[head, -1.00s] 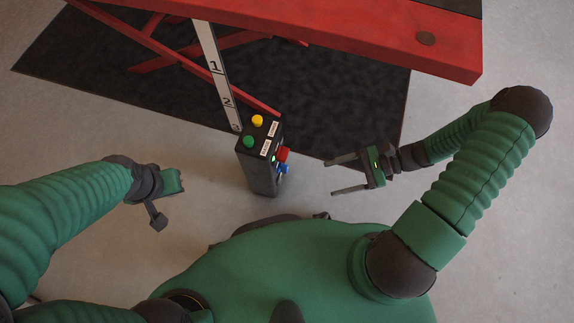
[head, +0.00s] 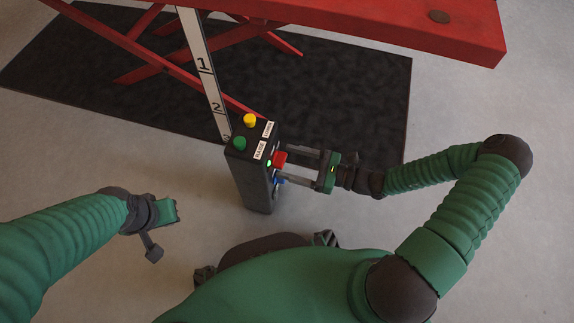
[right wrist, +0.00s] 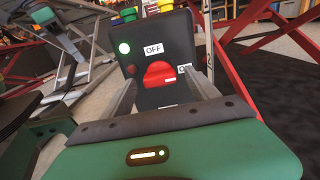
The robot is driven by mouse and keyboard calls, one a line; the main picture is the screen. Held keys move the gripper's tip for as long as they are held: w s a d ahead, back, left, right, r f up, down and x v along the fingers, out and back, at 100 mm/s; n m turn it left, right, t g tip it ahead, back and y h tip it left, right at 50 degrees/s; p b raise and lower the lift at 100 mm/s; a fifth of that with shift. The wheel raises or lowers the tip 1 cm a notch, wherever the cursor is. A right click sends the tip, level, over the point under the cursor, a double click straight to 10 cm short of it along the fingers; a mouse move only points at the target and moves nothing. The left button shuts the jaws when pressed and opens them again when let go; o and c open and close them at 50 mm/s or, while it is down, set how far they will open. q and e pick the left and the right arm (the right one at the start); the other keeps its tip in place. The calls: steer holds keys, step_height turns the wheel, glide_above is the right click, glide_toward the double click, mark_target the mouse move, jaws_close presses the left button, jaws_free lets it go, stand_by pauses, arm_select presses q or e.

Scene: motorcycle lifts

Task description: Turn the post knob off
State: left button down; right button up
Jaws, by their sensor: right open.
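The dark control post (head: 253,185) stands upright near the middle of the head view. Its red knob (head: 280,158) is on the side facing my right gripper. In the right wrist view the red knob (right wrist: 160,74) has a white mark toward its right, on the side of the partly hidden ON label (right wrist: 184,69). The OFF label (right wrist: 153,48) is above it. A green light (right wrist: 124,48) glows at upper left. My right gripper (head: 285,165) is open, its fingers reaching to either side of the knob; contact is unclear. My left gripper (head: 163,231) hangs left of the post, apart from it.
Green (head: 239,143) and yellow (head: 250,120) buttons top the post. A blue part (head: 281,181) sits below the red knob. The red lift (head: 400,30) and its black mat (head: 340,100) lie behind. The floor left of the post is clear.

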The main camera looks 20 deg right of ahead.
steer(key=shift+w+a+r, duration=0.1)
steer(key=shift+w+a, duration=0.25)
steer(key=shift+a, duration=0.2)
steer(key=shift+c, duration=0.4)
